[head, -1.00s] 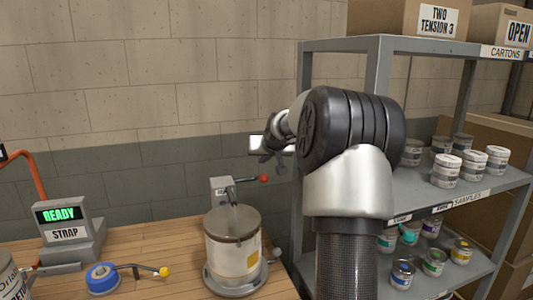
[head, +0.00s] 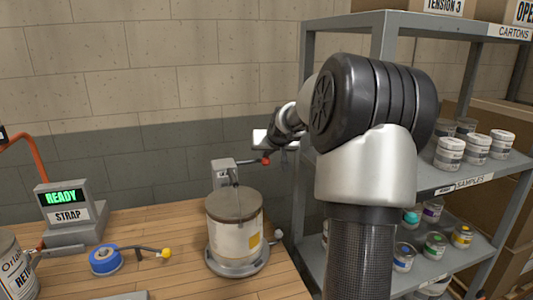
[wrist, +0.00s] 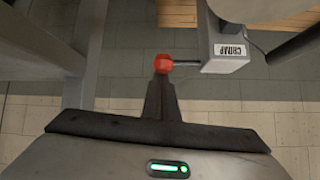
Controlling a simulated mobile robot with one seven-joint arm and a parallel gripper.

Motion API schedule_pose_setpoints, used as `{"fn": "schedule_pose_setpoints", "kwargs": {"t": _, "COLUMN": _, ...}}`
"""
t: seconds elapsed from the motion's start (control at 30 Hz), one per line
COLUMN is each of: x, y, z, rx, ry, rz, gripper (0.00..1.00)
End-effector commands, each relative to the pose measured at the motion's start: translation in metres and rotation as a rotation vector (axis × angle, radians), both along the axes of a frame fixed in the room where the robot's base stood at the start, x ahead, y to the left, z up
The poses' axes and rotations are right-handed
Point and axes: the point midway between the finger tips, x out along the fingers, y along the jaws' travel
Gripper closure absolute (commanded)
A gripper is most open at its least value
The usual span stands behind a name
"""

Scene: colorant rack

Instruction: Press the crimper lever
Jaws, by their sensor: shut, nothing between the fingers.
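The crimper is a grey box marked CRIMP (wrist: 232,50) at the top right of the wrist view. In the head view the crimper (head: 223,172) stands behind the can. Its lever (wrist: 187,63) is a thin rod sticking out sideways, with a red knob (wrist: 163,64) at its end. The red knob (head: 266,160) also shows in the head view. My gripper (wrist: 161,80) is shut and empty, with its fingertips right at the knob in the wrist view. I cannot tell whether they touch. The head view shows the gripper (head: 269,151) just above the knob.
A lidded can (head: 232,238) sits on a round base at the table's right. A strap machine (head: 68,218) reading READY and a blue roll (head: 104,261) are to its left. A grey shelf (head: 436,185) with several small cans stands close on the right.

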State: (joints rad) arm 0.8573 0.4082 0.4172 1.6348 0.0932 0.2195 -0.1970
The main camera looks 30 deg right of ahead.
Motion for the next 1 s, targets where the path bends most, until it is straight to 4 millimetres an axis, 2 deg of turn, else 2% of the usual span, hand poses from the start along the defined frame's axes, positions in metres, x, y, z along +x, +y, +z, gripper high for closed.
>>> {"fn": "schedule_pose_setpoints", "kwargs": {"t": 0.03, "x": -0.003, "y": 0.0, "z": -0.01, "rx": 0.002, "ry": 0.003, "rz": 0.0, "gripper": 1.0}}
{"fn": "schedule_pose_setpoints", "kwargs": {"t": 0.5, "x": -0.022, "y": 0.006, "z": -0.054, "rx": 0.004, "ry": 0.007, "rz": 0.001, "gripper": 1.0}}
{"fn": "schedule_pose_setpoints", "kwargs": {"t": 0.73, "x": -0.026, "y": 0.008, "z": -0.071, "rx": 0.008, "ry": 0.013, "rz": 0.002, "gripper": 1.0}}
{"fn": "schedule_pose_setpoints", "kwargs": {"t": 1.0, "x": -0.027, "y": 0.006, "z": -0.08, "rx": 0.011, "ry": 0.017, "rz": 0.0, "gripper": 1.0}}
